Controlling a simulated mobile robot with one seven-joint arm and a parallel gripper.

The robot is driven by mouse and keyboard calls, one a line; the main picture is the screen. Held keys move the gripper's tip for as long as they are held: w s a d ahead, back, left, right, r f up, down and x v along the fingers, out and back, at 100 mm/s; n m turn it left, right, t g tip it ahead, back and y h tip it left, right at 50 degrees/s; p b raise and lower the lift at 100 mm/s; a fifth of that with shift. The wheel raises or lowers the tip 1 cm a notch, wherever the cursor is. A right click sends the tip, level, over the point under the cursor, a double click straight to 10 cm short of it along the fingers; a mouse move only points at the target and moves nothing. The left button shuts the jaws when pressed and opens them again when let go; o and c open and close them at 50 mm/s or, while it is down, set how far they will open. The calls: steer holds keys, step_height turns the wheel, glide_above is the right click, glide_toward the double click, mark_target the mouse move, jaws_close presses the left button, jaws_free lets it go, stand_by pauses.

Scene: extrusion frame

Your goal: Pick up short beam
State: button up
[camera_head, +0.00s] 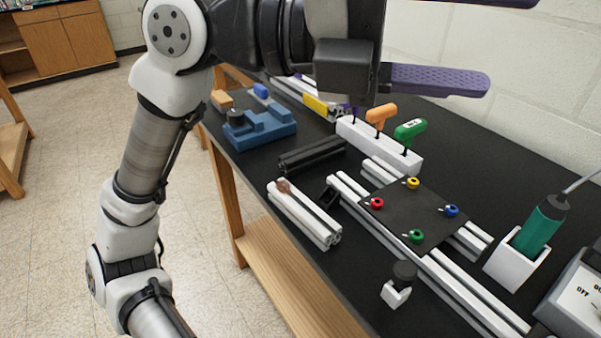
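A short silver-white beam (305,217) lies on the near left part of the black tabletop, with a small brown spot near its far end. A short black beam (312,154) lies behind it. I cannot tell from the picture alone which of the two is meant. My gripper (507,44) is high at the top of the view, above the table and apart from both beams. Its purple fingers stand apart with only wall visible between them, so it is open and empty. The upper finger is mostly cut off by the picture's edge.
Right of the silver beam is a long-railed frame with a dark plate (412,215) and coloured knobs. A white holder (385,146) carries orange and green-handled tools. A blue fixture (258,128) stands at the far left. A green screwdriver (540,230) stands at the right.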

steer(key=w+d+f+n+t+y, duration=0.4)
steer(key=w+d+f+n+y, duration=0.1)
steer(key=w+f, duration=0.25)
steer(key=n+t+y+p, duration=0.1)
steer(key=n+y+p, duration=0.2)
steer(key=n+y, duration=0.85)
glide_above(302, 204)
steer(key=shift+y, duration=0.45)
steer(key=f, duration=2)
steer(key=shift+d+f, duration=0.1)
steer(key=shift+d, duration=0.3)
steer(key=shift+a+f+p, duration=0.2)
steer(key=shift+f+p, duration=0.35)
steer(key=shift+f, duration=1.05)
steer(key=shift+a+f+p, duration=0.2)
steer(key=shift+f+p, duration=0.3)
steer(key=shift+f, duration=1.1)
steer(key=c, duration=1.2)
